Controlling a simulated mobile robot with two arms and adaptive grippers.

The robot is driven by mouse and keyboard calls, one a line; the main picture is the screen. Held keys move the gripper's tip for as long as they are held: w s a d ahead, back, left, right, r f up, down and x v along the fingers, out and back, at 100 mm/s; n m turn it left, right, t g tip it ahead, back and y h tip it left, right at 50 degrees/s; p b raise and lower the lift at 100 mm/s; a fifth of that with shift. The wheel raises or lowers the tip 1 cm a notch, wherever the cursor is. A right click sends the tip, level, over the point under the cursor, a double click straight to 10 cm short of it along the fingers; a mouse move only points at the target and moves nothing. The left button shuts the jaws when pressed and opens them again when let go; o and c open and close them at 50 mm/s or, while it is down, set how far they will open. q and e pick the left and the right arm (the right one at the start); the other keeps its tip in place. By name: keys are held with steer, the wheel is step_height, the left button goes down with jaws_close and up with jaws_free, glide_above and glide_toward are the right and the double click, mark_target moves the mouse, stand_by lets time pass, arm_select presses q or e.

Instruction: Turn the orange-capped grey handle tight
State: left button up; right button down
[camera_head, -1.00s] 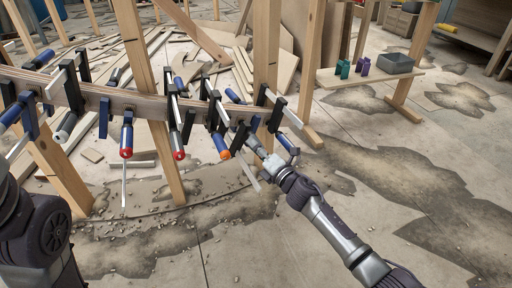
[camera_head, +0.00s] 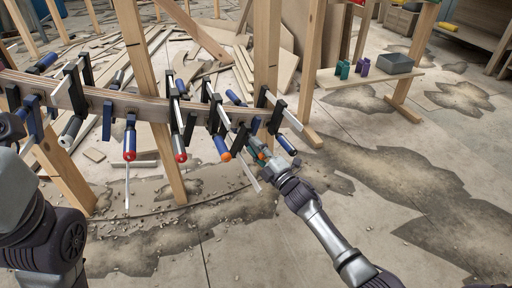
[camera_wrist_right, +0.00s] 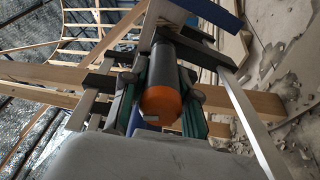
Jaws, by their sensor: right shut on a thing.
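A grey handle with an orange cap (camera_wrist_right: 162,98) points toward the camera in the right wrist view. It belongs to a clamp on the curved wooden stringer (camera_head: 150,107). My right gripper (camera_wrist_right: 163,103) has its fingers on both sides of the handle, near the cap, and is shut on it. In the head view my right gripper (camera_head: 263,158) is at the clamp near the stringer's right end, with a little orange showing between its fingers. My left arm shows at the left edge, but its gripper is not in view.
Several clamps hang along the stringer, including a blue handle with an orange cap (camera_head: 225,155) close left of my right gripper and a red-capped one (camera_head: 129,142). Wooden posts (camera_head: 267,60) stand behind. A shelf (camera_head: 370,75) holds a grey bin (camera_head: 396,63). Floor at right is open.

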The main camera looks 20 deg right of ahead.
stand_by(0.3)
steer(key=c, duration=0.9)
jaws_free()
steer(key=shift+o, duration=0.2)
steer(key=shift+s+d, duration=0.1)
steer(key=v, duration=1.2)
